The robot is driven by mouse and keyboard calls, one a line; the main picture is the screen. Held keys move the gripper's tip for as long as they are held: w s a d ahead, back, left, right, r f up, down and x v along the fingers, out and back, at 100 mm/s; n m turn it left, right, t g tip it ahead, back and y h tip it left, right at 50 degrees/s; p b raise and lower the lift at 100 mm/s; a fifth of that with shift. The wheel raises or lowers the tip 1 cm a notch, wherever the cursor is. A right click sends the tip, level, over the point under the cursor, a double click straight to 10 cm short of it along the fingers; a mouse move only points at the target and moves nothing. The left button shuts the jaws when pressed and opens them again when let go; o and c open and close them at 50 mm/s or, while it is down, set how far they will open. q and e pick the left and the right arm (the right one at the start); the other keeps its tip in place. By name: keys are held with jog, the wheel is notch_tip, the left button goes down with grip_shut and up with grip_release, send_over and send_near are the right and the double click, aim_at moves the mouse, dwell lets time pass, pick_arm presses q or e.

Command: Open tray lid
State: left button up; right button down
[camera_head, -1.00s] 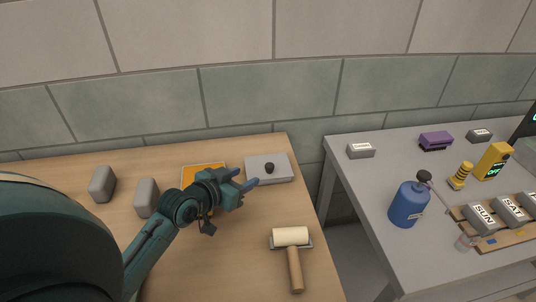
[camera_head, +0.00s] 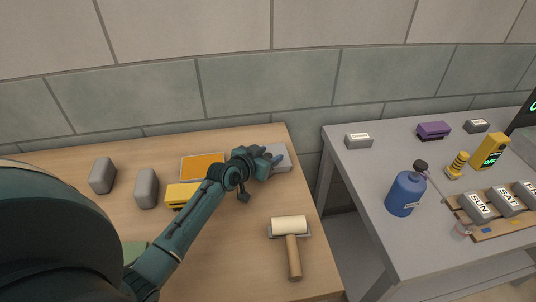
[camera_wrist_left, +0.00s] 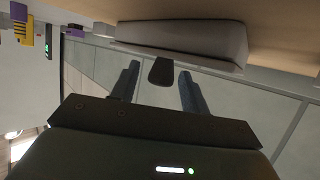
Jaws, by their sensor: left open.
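The grey tray with its lid (camera_head: 284,166) sits at the back right of the wooden table, partly hidden by my left gripper in the head view. In the left wrist view the pale tray (camera_wrist_left: 205,43) fills the top, and its dark lid knob (camera_wrist_left: 161,72) shows between the fingertips. My left gripper (camera_head: 272,159) is over the tray. Its two fingers (camera_wrist_left: 159,75) are apart on either side of the knob, with a visible gap on both sides. My right gripper is not in view.
An orange-topped tray (camera_head: 203,166), a yellow block (camera_head: 180,194) and two grey blocks (camera_head: 103,175) (camera_head: 147,188) are left of my arm. A roller (camera_head: 290,227) lies in front. A grey table (camera_head: 360,190) with a blue bottle (camera_head: 406,193) stands right, across a gap.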

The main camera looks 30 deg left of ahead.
pick_arm(q)
jog(key=shift+c, duration=0.6)
grip_shut()
